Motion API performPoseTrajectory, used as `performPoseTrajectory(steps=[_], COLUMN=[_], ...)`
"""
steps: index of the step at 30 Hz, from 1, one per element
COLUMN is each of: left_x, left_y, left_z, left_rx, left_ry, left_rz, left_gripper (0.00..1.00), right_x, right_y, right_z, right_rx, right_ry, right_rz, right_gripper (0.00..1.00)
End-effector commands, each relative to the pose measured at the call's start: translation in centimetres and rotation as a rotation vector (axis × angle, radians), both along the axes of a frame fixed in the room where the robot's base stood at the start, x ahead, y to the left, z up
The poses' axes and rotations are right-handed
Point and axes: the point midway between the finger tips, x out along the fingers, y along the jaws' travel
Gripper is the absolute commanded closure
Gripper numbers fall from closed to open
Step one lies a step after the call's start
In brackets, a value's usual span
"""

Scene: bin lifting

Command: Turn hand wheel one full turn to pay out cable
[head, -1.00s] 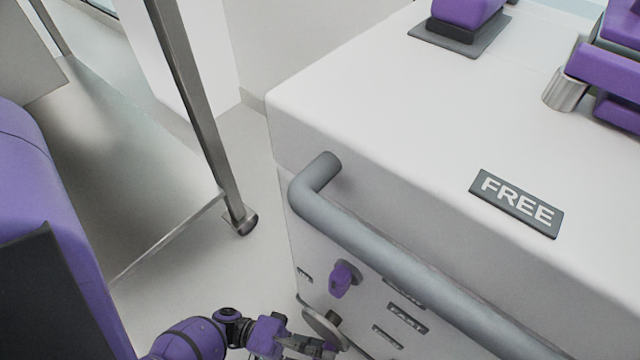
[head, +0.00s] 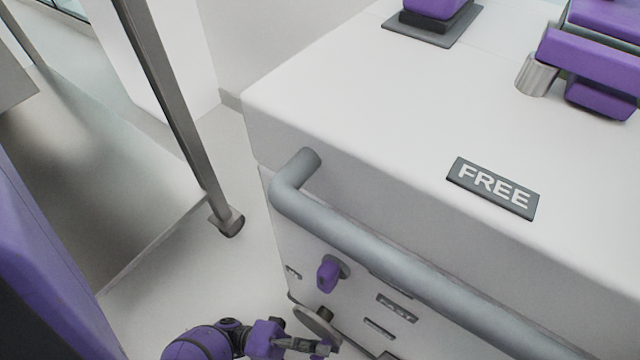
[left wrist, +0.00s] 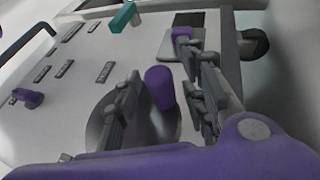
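The hand wheel (head: 314,321) is a grey disc on the front of the white cabinet, low in the head view and partly hidden by my left gripper (head: 318,347). In the left wrist view the wheel (left wrist: 103,127) carries an upright purple handle (left wrist: 160,87). My left gripper (left wrist: 165,100) is open, with one finger on each side of this handle. A gap shows between the handle and the fingers. The cable is not visible. My right gripper is not in view.
A thick grey rail (head: 385,255) runs along the cabinet front above the wheel. A purple knob (head: 327,275) and small label plates (head: 397,308) are on that face. A "FREE" sign (head: 494,188) lies on top. A metal-legged table (head: 165,90) stands at left.

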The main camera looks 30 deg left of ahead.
Motion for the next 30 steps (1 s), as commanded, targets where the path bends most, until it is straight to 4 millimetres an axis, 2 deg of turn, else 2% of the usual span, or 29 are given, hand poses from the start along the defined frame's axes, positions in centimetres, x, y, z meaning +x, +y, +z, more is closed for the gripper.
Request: performPoseTrajectory(steps=[10, 20, 30], left_x=[-0.2, -1.7, -2.5], left_y=[0.4, 4.7, 6.4], left_z=[-0.2, -1.6, -2.3], left_rx=[0.003, 0.002, 0.002], left_ry=[0.003, 0.004, 0.001], left_rz=[0.000, 0.001, -0.002], left_gripper=[0.62, 0.62, 0.62], right_x=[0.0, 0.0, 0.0], right_y=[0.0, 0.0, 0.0], right_z=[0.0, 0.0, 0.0], right_rx=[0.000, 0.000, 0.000], right_ry=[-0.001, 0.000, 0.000], right_rz=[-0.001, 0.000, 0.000], right_gripper=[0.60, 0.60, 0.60])
